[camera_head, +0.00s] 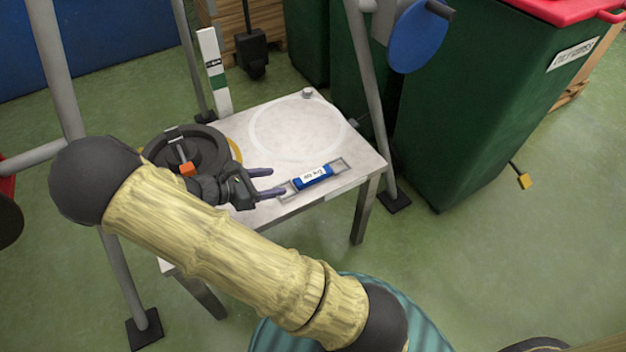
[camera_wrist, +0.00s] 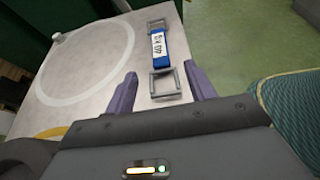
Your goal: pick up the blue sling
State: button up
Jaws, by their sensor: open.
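My gripper (camera_head: 270,183) is open and empty, just left of the sling's near end. In the wrist view the two purple fingers (camera_wrist: 158,92) stand apart, with the near metal frame between them in the picture. I cannot tell the height of the fingers above the table.
The table (camera_head: 368,157) has a painted white circle (camera_head: 252,130) and a small knob (camera_head: 307,92). A dark wheel-like turntable (camera_head: 160,150) with an orange piece stands left of my gripper. Grey frame posts (camera_head: 372,100) flank the table. A green bin (camera_head: 465,110) stands to the right.

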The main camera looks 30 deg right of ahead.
jog(key=b, duration=0.4)
send_near(312, 175)
jog(key=x, duration=0.5)
jog(key=shift+s, duration=0.2)
jog(key=shift+d, duration=0.1)
jog(key=shift+p, duration=0.3)
jog(key=shift+f, duration=0.1)
jog(key=shift+d+f+b, duration=0.2)
jog(key=shift+d+b, duration=0.15)
jog(key=shift+b, duration=0.15)
jog(key=b+x, duration=0.3)
jog(key=x, duration=0.1)
jog(key=shift+w+d, duration=0.15)
